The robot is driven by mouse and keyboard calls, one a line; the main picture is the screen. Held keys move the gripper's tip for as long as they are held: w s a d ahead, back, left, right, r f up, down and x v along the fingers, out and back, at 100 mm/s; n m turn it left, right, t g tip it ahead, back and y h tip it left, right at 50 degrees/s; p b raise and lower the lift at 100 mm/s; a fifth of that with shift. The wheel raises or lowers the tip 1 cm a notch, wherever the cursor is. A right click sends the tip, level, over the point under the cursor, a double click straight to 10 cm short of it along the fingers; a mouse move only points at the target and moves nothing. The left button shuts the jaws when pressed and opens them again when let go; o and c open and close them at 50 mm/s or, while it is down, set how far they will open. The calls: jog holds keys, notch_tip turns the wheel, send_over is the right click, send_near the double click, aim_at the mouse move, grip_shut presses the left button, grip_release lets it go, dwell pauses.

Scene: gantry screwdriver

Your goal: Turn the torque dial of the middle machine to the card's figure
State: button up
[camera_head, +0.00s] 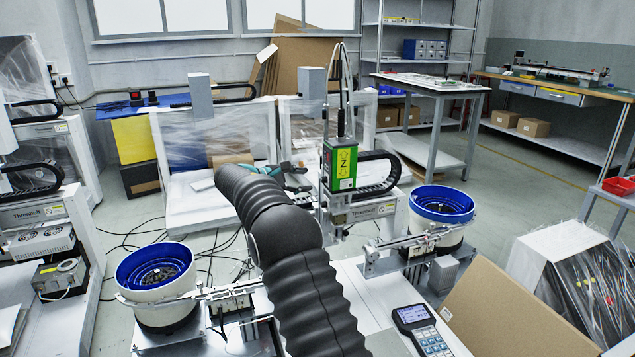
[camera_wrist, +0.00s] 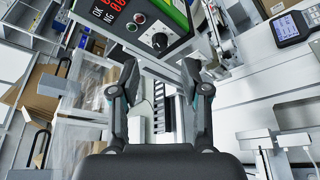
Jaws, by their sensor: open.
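The middle machine's green head unit (camera_head: 340,165) hangs from its gantry near the centre of the head view. In the wrist view, its dark panel (camera_wrist: 130,33) carries red digits, buttons and the round torque dial (camera_wrist: 158,41). The dial has a dark knob on a pale scale; its setting is too small to read. My gripper (camera_wrist: 159,68) is open and empty, its two fingers spread either side of the dial's line. The dial appears beyond the fingertips, apart from them. In the head view my arm mostly hides my gripper (camera_head: 290,170). I cannot make out the card.
Blue-lined feeder bowls stand at left (camera_head: 157,272) and right (camera_head: 442,205) of the middle machine. A handheld keypad (camera_head: 422,328) lies on its table; it also shows in the wrist view (camera_wrist: 286,27). A cardboard sheet (camera_head: 520,310) leans at the right. Cables lie on the left floor.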

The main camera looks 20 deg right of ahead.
aim_at(322, 180)
jog(key=x, duration=0.6)
jog(key=shift+r, duration=0.1)
grip_shut()
